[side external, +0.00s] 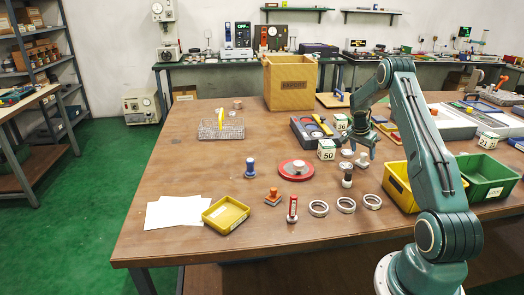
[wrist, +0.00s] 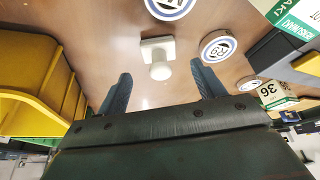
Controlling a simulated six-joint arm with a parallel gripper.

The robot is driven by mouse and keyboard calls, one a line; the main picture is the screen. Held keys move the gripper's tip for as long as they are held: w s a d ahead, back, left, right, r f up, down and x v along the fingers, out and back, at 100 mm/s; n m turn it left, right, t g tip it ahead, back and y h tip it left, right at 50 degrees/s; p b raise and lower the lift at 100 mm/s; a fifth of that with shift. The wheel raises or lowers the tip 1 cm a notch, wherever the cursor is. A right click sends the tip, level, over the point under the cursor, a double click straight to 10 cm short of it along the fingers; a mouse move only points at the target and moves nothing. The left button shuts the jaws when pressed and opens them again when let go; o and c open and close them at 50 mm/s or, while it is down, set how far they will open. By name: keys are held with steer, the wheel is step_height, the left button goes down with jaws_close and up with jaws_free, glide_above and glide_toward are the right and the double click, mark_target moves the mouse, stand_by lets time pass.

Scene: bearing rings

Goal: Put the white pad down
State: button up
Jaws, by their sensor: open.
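The white pad (wrist: 157,52) has a square base and a round white knob. In the wrist view it stands on the brown table just ahead of my gripper (wrist: 163,85). The two fingers are spread apart, one to each side, with nothing between them, and the pad lies beyond their tips. In the side view my gripper (side external: 362,150) is low over the table. A small white thing (side external: 362,160) under it looks like the pad, partly covered by the fingers.
White-topped discs lie close by, one marked RB (wrist: 220,45). A "50" sign block (side external: 327,150) stands to the left. A yellow bin (side external: 398,187) and a green bin (side external: 487,177) stand to the right. Several metal rings (side external: 346,205) lie in front. Free table lies left of the red disc (side external: 296,170).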

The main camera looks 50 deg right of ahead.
steer(key=v, duration=0.7)
steer(key=shift+r, duration=0.25)
steer(key=shift+a, duration=0.2)
steer(key=w+a+r+n+t, duration=0.1)
steer(key=w+a+r+n, duration=0.15)
steer(key=a+r, duration=0.5)
steer(key=w+a+r+n+t, duration=0.15)
steer(key=a+r+n, duration=0.3)
steer(key=a, duration=0.65)
steer(key=w+a+r+n+t, duration=0.1)
steer(key=a+r+n+t, duration=0.15)
steer(key=a+r, duration=0.6)
steer(key=s+a+n+t+y, duration=0.1)
steer(key=s+a+n+y, duration=0.1)
steer(key=s+a+n, duration=0.4)
steer(key=s+a+f+n+y, duration=0.1)
steer(key=s+a+n, duration=0.4)
steer(key=s+a, duration=0.6)
steer(key=a+y, duration=0.1)
steer(key=a, duration=0.6)
steer(key=shift+s+n+t, duration=0.35)
steer(key=shift+t, duration=0.05)
